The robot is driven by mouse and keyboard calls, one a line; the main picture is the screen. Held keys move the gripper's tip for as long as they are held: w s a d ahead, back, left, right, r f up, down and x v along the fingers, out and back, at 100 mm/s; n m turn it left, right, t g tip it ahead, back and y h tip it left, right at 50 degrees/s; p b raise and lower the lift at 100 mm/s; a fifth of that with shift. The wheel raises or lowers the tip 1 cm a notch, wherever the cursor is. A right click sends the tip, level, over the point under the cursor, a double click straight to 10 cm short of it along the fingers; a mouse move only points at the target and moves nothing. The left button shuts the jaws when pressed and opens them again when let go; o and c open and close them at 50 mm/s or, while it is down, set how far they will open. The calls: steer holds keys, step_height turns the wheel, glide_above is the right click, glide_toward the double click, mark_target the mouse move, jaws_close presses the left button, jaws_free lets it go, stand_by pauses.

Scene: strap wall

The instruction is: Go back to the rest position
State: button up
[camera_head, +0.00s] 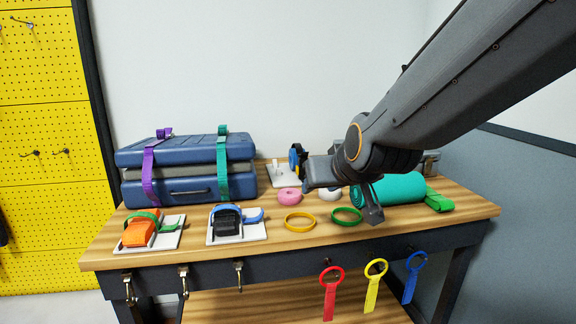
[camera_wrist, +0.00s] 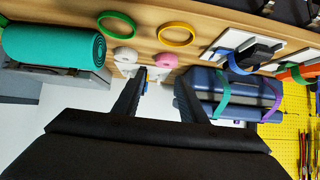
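My gripper (camera_wrist: 160,76) is open, with its two dark fingers apart and nothing held between them in the wrist view. In the head view my arm reaches in from the upper right, and its end hangs above the back right part of the wooden workbench (camera_head: 255,262). The arm's end hides part of the things behind it. A teal roll (camera_head: 402,190) lies just right of and below the wrist.
Blue cases (camera_head: 185,186) with purple and teal straps stand at the back left. Orange (camera_head: 140,231) and black (camera_head: 228,220) buckles sit on white plates. Yellow (camera_head: 299,222) and green (camera_head: 346,217) rings lie in front. Red (camera_head: 330,292), yellow and blue tags hang at the front edge.

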steer(key=s+d+f+g+h+b, duration=0.25)
steer(key=s+f+g+b, duration=0.65)
steer(key=s+f, duration=1.15)
steer(key=d+r+m+g+p, duration=0.1)
steer(key=d+r+p, duration=0.8)
steer(key=p, duration=0.9)
steer(key=shift+s+d+r+m, duration=0.25)
steer(key=shift+s+r+m, duration=0.15)
steer(key=shift+r+m, duration=0.3)
